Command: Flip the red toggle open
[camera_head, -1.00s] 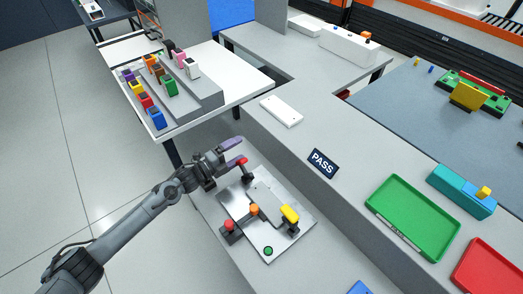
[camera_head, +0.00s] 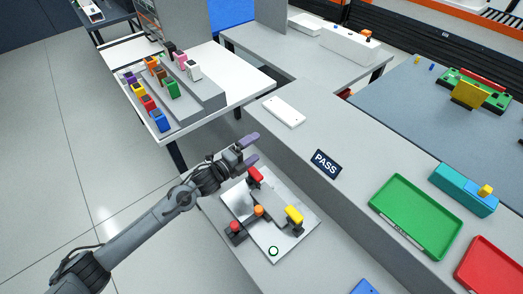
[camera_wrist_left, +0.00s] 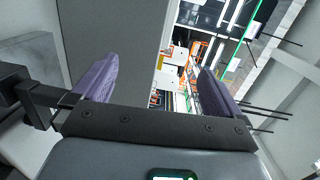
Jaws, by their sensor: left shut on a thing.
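The red toggle (camera_head: 256,174) stands at the back corner of a light metal plate (camera_head: 288,240). My left gripper (camera_head: 251,151) reaches in from the left at its red handle. Its two purple fingers stand some way apart, the lower one right beside the handle. The hold on the handle does not show clearly. In the left wrist view, the fingers (camera_wrist_left: 154,75) show with background between them, and the toggle cannot be made out. My right gripper is not in view.
The plate also bears an orange knob (camera_head: 259,211), a yellow handle (camera_head: 294,214), a red knob (camera_head: 235,226) and a green button (camera_head: 273,251). A PASS sign (camera_head: 326,163) and a green tray (camera_head: 414,218) lie to the right. A table with coloured blocks stands behind.

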